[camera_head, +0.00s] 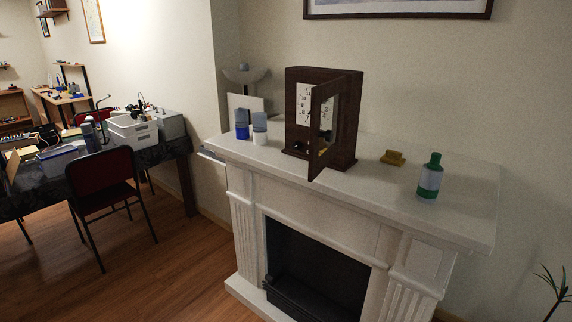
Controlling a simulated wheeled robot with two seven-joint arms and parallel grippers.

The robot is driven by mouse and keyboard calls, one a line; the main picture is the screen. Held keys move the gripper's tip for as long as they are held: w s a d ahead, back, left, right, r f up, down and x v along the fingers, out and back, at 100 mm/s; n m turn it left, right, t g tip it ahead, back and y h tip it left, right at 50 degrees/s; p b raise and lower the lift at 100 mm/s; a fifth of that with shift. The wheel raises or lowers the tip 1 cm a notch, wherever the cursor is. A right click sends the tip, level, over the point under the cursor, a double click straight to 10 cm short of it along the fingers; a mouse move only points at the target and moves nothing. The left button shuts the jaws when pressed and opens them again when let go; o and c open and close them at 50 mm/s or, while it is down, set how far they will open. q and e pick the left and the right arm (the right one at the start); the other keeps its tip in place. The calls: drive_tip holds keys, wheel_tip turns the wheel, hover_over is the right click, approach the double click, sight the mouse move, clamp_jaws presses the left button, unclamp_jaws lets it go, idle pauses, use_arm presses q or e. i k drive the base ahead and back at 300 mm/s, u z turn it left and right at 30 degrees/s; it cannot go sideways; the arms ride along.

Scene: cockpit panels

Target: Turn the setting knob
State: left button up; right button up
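A dark brown wooden clock (295,128) stands upright on the white mantel (455,215). Its glazed front door (316,125) is swung open toward me and hides part of the inside. The white dial (303,103) with black numerals shows to the left of the door. I cannot make out a setting knob at this size; small dark and golden parts below the dial are too small to identify. Neither of my grippers is in view.
Two bottles, one blue-and-white (242,124) and one grey-and-white (260,129), stand left of the clock. A red chair (103,182) and cluttered table are at the left.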

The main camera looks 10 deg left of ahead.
sight(296, 145)
drive_tip(key=u, duration=4.05)
drive_tip(key=i, duration=0.1)
drive_tip(key=z, duration=2.5)
drive_tip(key=i, duration=1.4)
drive_tip(key=z, duration=0.65)
drive_tip(key=i, duration=1)
drive_tip(key=z, duration=0.85)
